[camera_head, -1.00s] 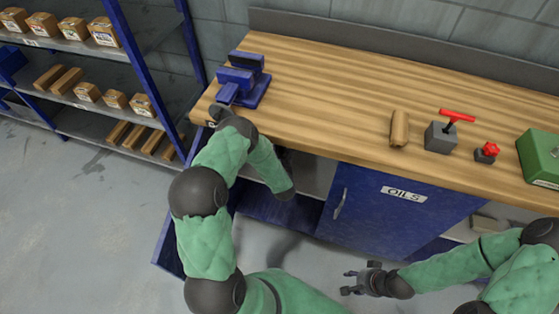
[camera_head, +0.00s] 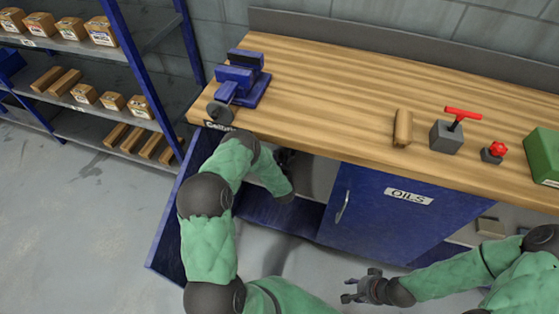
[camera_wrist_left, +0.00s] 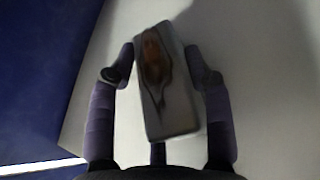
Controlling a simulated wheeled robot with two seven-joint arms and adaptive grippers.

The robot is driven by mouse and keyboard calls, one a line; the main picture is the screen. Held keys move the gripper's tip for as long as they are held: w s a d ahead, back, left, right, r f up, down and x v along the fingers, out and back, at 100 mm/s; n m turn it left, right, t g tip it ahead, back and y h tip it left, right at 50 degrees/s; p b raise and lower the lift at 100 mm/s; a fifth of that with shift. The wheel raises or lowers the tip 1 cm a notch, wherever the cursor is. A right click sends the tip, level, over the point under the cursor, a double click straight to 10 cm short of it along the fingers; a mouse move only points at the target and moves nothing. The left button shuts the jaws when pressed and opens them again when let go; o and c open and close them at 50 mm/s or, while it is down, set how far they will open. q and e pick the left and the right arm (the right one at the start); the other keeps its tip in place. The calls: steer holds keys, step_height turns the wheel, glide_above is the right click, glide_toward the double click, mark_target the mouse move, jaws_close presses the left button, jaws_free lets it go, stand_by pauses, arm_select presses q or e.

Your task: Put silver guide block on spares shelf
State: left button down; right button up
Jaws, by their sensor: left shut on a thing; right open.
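A silver guide block (camera_wrist_left: 170,110) with a shiny, reflecting face sits between the fingers of my left gripper (camera_wrist_left: 160,75) in the left wrist view, tilted slightly. The left gripper is shut on it. In the head view my left gripper (camera_head: 284,157) is mostly hidden in the open bay under the workbench, and the block cannot be seen there. A pale flat surface (camera_wrist_left: 270,80) lies behind the block; I cannot tell whether they touch. My right gripper (camera_head: 362,287) is open and empty in front of the OILS cabinet. I cannot tell which surface is the spares shelf.
The wooden workbench (camera_head: 330,100) carries a blue vise (camera_head: 242,80), a wooden piece (camera_head: 403,128), a grey block with a red T-handle (camera_head: 446,136), a red knob (camera_head: 494,151) and a green box (camera_head: 545,155). A blue door (camera_head: 172,230) stands open left of my arm. Stocked shelving (camera_head: 85,45) is at left.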

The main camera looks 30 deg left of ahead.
arm_select(q)
steer(key=c, duration=0.8)
jaws_free()
steer(key=shift+f, duration=0.1)
